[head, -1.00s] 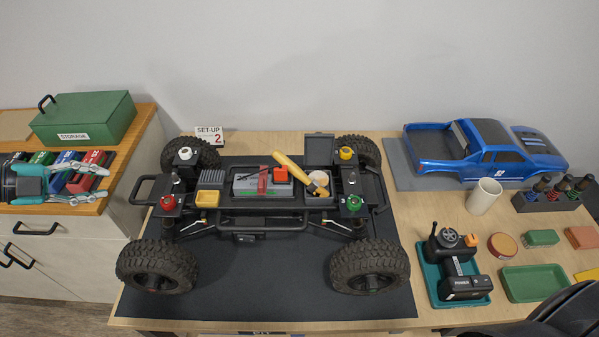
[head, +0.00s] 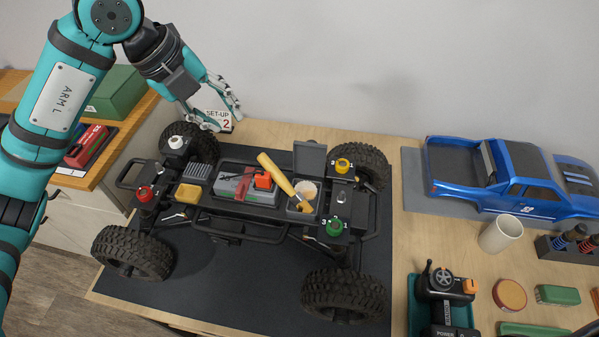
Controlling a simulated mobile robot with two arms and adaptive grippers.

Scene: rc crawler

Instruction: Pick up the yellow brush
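The yellow brush (head: 275,173) lies tilted across the top of the crawler chassis (head: 262,222). My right gripper is not in view.
Coloured caps rise at the chassis corners. A blue body shell (head: 520,180) and white mug (head: 500,234) are at right.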

